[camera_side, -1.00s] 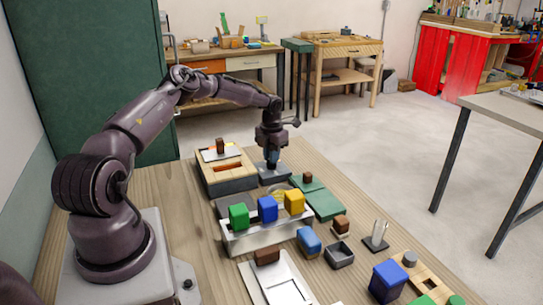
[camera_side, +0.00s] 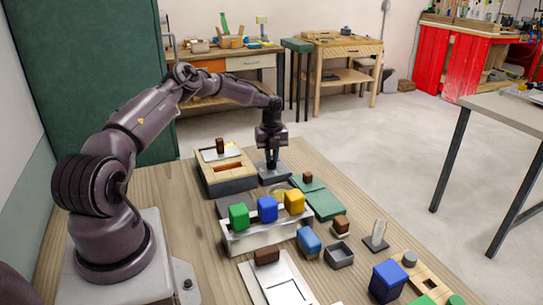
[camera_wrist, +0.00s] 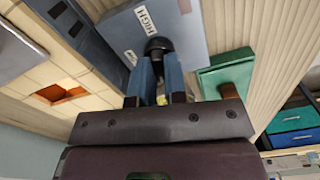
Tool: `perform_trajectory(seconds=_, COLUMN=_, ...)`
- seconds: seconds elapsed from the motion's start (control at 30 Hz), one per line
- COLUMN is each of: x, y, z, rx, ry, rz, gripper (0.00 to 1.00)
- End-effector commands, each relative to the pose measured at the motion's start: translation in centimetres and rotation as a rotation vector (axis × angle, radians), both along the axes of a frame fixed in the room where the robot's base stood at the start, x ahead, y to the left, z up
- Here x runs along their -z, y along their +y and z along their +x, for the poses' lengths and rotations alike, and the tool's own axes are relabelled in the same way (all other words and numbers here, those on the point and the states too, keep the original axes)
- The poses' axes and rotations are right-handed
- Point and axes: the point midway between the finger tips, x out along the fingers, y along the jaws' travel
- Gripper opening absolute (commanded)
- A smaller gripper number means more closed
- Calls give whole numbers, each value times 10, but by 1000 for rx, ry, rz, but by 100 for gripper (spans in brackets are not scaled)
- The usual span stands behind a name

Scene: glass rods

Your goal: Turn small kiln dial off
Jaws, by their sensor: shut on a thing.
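The dial (camera_wrist: 158,46) is a black knob on a grey panel (camera_wrist: 190,25). The panel carries a white label reading HIGH and a second label too small to read. In the wrist view my gripper (camera_wrist: 160,62) has its blue fingers shut on the dial, partly hiding it. In the side view my gripper (camera_side: 272,163) points down at the grey dial base (camera_side: 272,176), beside the small kiln (camera_side: 226,182), a tan brick box with an opening. The dial itself is hidden by the gripper there.
A white plate with a brown knob (camera_side: 220,146) lies on the kiln. A metal rack (camera_side: 255,240) holds green, blue and yellow blocks in front. A green block with a brown knob (camera_side: 308,178) is to the right. Several small items crowd the table's near right.

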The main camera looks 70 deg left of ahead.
Motion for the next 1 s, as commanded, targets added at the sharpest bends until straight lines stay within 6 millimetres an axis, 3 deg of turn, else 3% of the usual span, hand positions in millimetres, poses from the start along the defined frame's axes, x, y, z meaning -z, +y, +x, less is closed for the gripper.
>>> perform_trajectory(seconds=0.4, x=-2, y=0, z=1, rx=-197, ry=-1, rz=2, gripper=0)
perform_trajectory(seconds=0.97, x=-2, y=0, z=1, rx=-229, ry=-1, rz=2, gripper=0)
perform_trajectory(seconds=1.0, x=-2, y=0, z=1, rx=-229, ry=-1, rz=2, gripper=17)
